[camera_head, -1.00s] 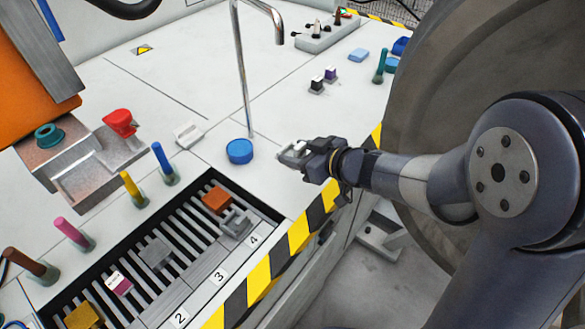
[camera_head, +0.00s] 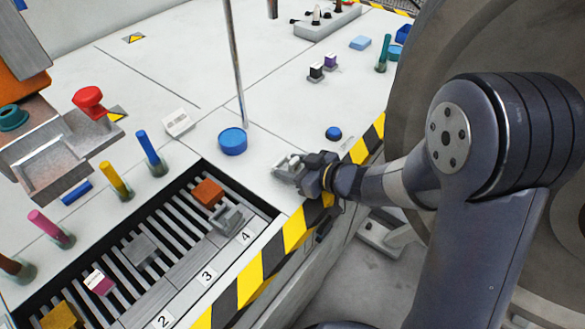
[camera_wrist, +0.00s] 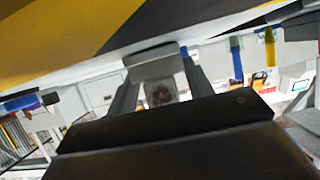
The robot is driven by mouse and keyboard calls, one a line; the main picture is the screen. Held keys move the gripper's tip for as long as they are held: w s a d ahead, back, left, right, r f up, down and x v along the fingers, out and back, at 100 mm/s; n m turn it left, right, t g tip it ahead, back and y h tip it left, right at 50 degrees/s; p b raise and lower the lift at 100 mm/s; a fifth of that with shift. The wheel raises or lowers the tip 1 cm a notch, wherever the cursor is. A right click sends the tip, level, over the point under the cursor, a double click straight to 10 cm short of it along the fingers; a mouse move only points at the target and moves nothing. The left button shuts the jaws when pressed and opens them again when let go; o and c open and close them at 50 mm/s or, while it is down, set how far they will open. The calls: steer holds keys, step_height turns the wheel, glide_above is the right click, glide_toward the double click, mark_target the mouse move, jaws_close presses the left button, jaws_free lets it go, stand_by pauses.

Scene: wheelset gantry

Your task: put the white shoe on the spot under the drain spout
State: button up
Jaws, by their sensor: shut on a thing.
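My gripper (camera_head: 297,172) is shut on a pale grey-white piece, which appears to be the white shoe (camera_head: 283,166). It is above the white deck near the striped front edge, right of the grating's far end. In the wrist view the shoe (camera_wrist: 152,65) is a pale block between the dark fingers, with a round dark feature below it. A thin chrome pipe (camera_head: 235,65) rises behind a round blue cap (camera_head: 233,141); its top is out of view. I cannot tell which is the drain spout, and no marked spot is clear.
A slotted grating (camera_head: 180,250) with an orange block (camera_head: 208,193) and grey pieces lies left of my gripper. Coloured pegs (camera_head: 150,150) stand behind it. A white block (camera_head: 178,122) and blue button (camera_head: 333,133) are on the deck. A large wheel (camera_head: 420,60) is at the right.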

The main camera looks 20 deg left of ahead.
steer(key=shift+f, duration=0.15)
steer(key=o, duration=1)
steer(key=shift+r, duration=0.3)
steer(key=p+v, duration=0.2)
steer(key=v, duration=0.8)
steer(key=shift+s+d, duration=0.1)
steer(key=shift+d, duration=0.25)
steer(key=shift+s+d+r, duration=0.2)
steer(key=shift+d, duration=0.45)
